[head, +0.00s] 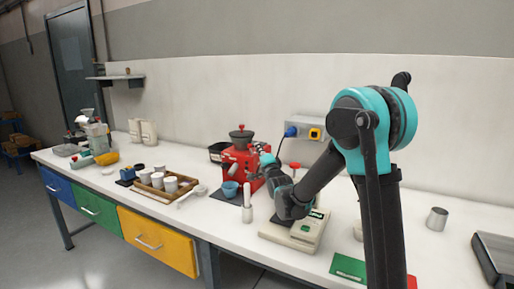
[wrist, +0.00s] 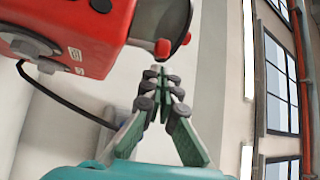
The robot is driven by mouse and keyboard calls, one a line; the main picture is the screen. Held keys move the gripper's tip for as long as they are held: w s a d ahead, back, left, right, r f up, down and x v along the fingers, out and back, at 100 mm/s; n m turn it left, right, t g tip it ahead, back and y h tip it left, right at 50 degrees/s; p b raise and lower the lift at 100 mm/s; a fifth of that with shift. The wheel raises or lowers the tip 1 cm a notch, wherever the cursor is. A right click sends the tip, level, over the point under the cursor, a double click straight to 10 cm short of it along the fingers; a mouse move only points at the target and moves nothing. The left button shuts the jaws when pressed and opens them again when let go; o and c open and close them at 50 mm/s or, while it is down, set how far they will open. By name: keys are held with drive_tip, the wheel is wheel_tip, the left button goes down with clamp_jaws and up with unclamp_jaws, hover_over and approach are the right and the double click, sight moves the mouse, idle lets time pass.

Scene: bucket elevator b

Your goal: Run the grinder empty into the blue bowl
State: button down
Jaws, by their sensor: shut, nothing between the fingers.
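The red grinder (head: 238,163) stands on the bench against the back wall, with a dark hopper (head: 241,138) on top. The blue bowl (head: 230,189) sits at the grinder's front, low and to the left; its contents cannot be made out.
A wooden tray with white cups (head: 165,189) stands left of the bowl. A pale device (head: 295,230) lies below my forearm. A wall socket box (head: 304,130) with a blue plug is behind. A metal cup (head: 437,221) stands at right. A second machine (head: 96,137) is far left.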

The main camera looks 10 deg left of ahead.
drive_tip(key=r+v, duration=0.2)
drive_tip(key=v, duration=0.8)
drive_tip(key=shift+s+d+r, duration=0.2)
drive_tip(key=shift+s, duration=0.35)
